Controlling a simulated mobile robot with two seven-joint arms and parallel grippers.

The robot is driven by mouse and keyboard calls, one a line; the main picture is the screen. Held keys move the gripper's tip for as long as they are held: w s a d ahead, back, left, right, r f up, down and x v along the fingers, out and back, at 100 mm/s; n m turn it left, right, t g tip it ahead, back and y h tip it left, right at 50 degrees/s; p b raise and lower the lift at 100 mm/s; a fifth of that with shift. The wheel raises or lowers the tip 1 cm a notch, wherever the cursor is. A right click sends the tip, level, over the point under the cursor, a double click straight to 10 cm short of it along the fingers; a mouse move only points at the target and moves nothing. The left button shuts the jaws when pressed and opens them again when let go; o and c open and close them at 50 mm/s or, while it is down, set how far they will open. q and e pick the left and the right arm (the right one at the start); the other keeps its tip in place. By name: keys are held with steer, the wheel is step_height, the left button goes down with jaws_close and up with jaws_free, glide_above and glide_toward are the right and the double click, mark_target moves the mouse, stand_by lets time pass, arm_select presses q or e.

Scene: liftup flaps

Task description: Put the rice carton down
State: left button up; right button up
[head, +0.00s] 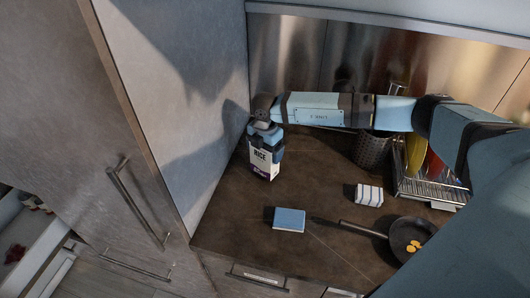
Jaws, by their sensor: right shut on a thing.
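The rice carton (261,163) is white with dark lettering and a dark lower band. It stands upright at the back left of the dark countertop (240,225), close to the tall cabinet side. My right gripper (266,134) is above the carton and shut on its top. The carton's top is hidden by the gripper. I cannot tell whether the carton's base touches the counter. My left gripper does not show.
A blue sponge or box (289,219), a striped white block (369,195) and a frying pan (408,237) lie on the counter to the right. A dish rack (430,188) and a dark perforated holder (371,149) stand at the back. The counter's front left is clear.

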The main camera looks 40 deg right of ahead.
steer(key=shift+f, duration=0.8)
steer(key=shift+f, duration=0.2)
steer(key=o, duration=1)
steer(key=shift+r, duration=0.25)
step_height(320, 180, up, 12)
steer(key=shift+b, duration=1.1)
steer(key=shift+f, duration=0.1)
